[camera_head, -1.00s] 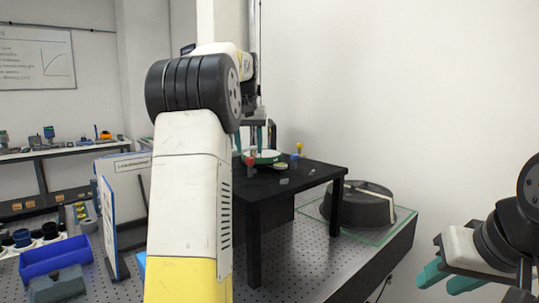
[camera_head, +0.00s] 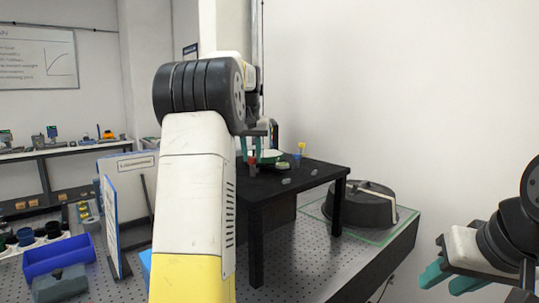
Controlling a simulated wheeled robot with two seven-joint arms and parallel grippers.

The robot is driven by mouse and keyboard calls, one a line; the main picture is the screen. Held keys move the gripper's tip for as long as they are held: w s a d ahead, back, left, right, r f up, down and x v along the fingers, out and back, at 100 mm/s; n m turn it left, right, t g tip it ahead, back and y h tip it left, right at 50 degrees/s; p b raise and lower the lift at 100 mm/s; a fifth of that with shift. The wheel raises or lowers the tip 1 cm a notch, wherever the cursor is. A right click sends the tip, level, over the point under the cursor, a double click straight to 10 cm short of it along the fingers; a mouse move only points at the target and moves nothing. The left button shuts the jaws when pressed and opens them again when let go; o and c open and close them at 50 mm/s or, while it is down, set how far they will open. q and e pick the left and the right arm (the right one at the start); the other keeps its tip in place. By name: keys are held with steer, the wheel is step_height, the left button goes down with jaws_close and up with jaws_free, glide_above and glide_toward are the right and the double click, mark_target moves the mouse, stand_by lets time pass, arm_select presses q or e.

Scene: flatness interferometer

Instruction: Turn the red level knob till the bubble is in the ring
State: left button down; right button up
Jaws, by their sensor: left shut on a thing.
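The red level knob (camera_head: 252,160) is a small red piece at the near left corner of the black raised platform (camera_head: 290,185). A round green-rimmed part (camera_head: 268,157) lies just behind it. My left gripper (camera_head: 254,151) points down at the knob with teal fingers and is shut on it. My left arm hides part of this spot, and the contact is small in view. I cannot make out the bubble or the ring. My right gripper (camera_head: 450,281) is open and empty at the lower right, away from the platform.
A black round lidded thing (camera_head: 362,205) sits on a green-edged plate to the right. A blue bin (camera_head: 58,257) and an upright panel (camera_head: 112,228) stand at left. The perforated tabletop (camera_head: 290,260) is clear in front.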

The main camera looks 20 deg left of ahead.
arm_select(q)
steer(key=shift+m, duration=0.3)
steer(key=m+h, duration=0.1)
steer(key=m, duration=0.1)
steer(key=m+h, duration=0.1)
steer(key=m, duration=0.1)
steer(key=shift+a+m, duration=0.2)
steer(key=shift+m, duration=0.1)
steer(key=m+h, duration=0.1)
steer(key=m, duration=0.1)
steer(key=m+h, duration=0.1)
steer(key=m, duration=0.1)
steer(key=shift+a+m+g, duration=0.1)
steer(key=shift+m+g, duration=0.2)
steer(key=shift+m, duration=0.1)
steer(key=c, duration=1.1)
jaws_free()
steer(key=shift+c, duration=0.2)
steer(key=v, duration=0.7)
steer(key=shift+r, duration=0.4)
